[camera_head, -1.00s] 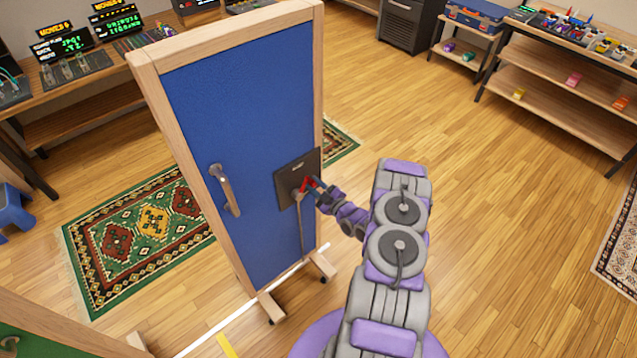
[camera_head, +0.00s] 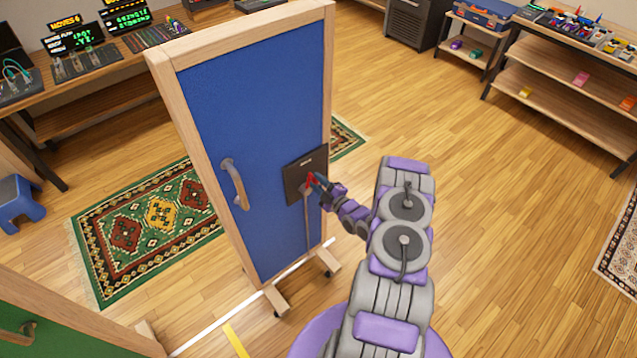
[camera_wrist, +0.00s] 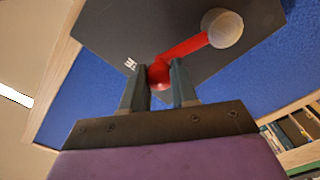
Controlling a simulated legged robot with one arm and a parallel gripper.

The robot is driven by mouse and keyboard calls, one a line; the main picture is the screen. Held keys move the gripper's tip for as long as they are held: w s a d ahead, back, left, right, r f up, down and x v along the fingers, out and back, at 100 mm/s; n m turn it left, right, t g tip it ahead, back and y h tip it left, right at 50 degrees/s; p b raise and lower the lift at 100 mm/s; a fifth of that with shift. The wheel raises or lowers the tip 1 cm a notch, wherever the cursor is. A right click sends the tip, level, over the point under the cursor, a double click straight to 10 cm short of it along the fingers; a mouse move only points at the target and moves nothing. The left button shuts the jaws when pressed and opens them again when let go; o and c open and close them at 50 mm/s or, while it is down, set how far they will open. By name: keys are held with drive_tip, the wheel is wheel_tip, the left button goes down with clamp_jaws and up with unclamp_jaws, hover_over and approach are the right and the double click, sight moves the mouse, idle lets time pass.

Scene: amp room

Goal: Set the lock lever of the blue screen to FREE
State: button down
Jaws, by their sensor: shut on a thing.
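The blue screen (camera_head: 255,110) is a wood-framed panel standing in the middle of the head view. A dark plate (camera_head: 298,183) is mounted on its right part. In the wrist view a red lock lever (camera_wrist: 186,47) runs from a round pale hub (camera_wrist: 222,28) down-left to a red ball end (camera_wrist: 159,76). My gripper (camera_wrist: 160,90) is shut on the ball end, one finger on each side. In the head view my gripper (camera_head: 318,183) reaches the plate from the right. White lettering (camera_wrist: 130,64) on the plate is too small to read.
A curved handle (camera_head: 236,184) sits on the screen's left side. The screen's wooden feet (camera_head: 322,265) stand on the floor. A green panel (camera_head: 60,330) is at lower left. Shelves (camera_head: 560,95) stand at the right. Open floor (camera_head: 490,240) lies right of my arm.

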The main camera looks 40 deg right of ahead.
drive_tip(key=shift+f, duration=0.15)
drive_tip(key=c, duration=0.9)
unclamp_jaws()
drive_tip(key=shift+o, duration=0.2)
drive_tip(key=shift+s, duration=0.1)
drive_tip(key=s+d+p, duration=0.1)
drive_tip(key=s, duration=1.6)
drive_tip(key=shift+d, duration=0.25)
